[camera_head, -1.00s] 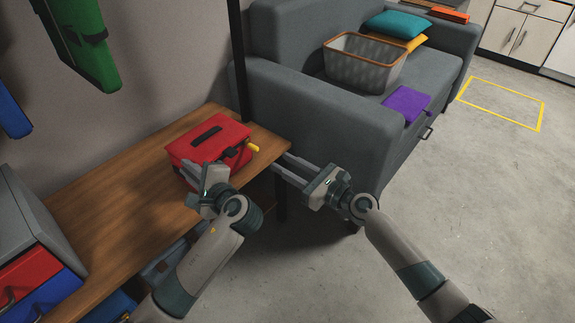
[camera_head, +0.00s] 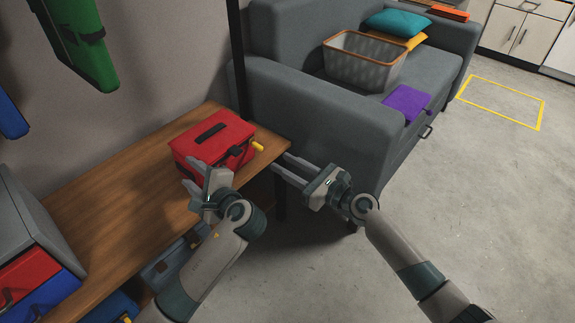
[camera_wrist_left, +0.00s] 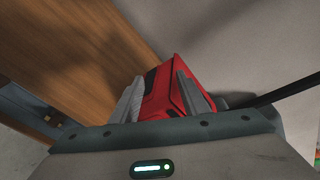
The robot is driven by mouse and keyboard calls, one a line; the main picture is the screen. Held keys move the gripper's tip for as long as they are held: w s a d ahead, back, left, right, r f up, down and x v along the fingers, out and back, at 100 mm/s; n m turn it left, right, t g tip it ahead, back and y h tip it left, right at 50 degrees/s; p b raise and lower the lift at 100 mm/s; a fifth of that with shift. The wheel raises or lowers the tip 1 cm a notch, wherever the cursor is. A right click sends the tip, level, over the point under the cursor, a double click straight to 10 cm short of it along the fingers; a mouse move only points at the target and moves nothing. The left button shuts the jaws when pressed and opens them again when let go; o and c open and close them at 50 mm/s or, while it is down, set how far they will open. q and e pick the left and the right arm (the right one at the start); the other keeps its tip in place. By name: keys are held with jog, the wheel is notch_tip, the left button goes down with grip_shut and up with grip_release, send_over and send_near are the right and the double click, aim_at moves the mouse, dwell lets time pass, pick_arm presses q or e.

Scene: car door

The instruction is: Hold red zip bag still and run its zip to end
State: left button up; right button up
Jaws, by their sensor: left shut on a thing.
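The red zip bag (camera_head: 232,129) lies on the wooden shelf near its right end, with a dark strip on top. A yellow zip pull (camera_head: 257,147) sticks out at its right end. My left gripper (camera_head: 198,177) is shut on the near side of the bag. The left wrist view shows the bag (camera_wrist_left: 163,98) between its two fingers. My right gripper (camera_head: 281,162) is open and empty, just to the right of the yellow pull and apart from it. The exact grip contact is partly hidden in the head view.
The wooden shelf (camera_head: 110,200) is bare to the left of the bag. A black post (camera_head: 237,60) rises behind it. A grey sofa (camera_head: 300,100) with a basket (camera_head: 365,65) and a purple item (camera_head: 406,103) stands on the right. Grey drawers (camera_head: 30,235) stand at left.

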pick_arm(q)
jog(key=v, duration=1.1)
dwell(0.3)
